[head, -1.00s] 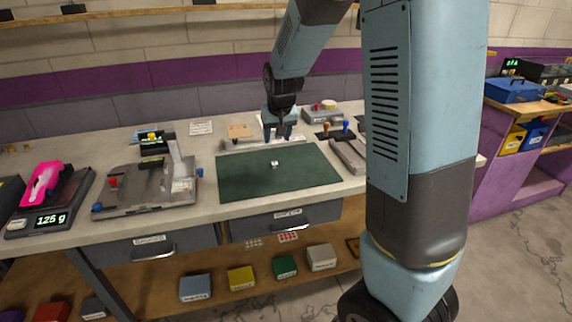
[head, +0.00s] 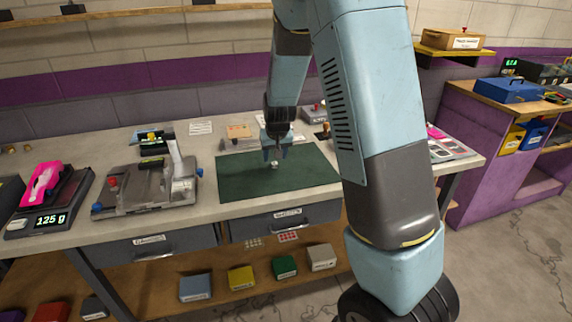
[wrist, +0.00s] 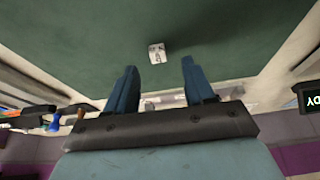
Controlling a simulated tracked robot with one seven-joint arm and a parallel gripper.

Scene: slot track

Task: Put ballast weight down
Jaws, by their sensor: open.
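The ballast weight, a small pale metal block (head: 274,163), sits on the dark green mat (head: 305,177) on the bench. My gripper (head: 275,156) points down over the mat right at the block, with a finger to each side of it in the head view. In the wrist view my gripper (wrist: 160,72) is open with nothing between its blue fingers. There the block (wrist: 157,53) lies just beyond the fingertips, with small dark marking on its face. I cannot tell the exact height of the fingertips above the mat.
A grey fixture (head: 148,192) with a lever stands left of the mat. A scale (head: 50,208) reading 125 g carries a pink object (head: 45,183) at far left. The mat's front and left are clear.

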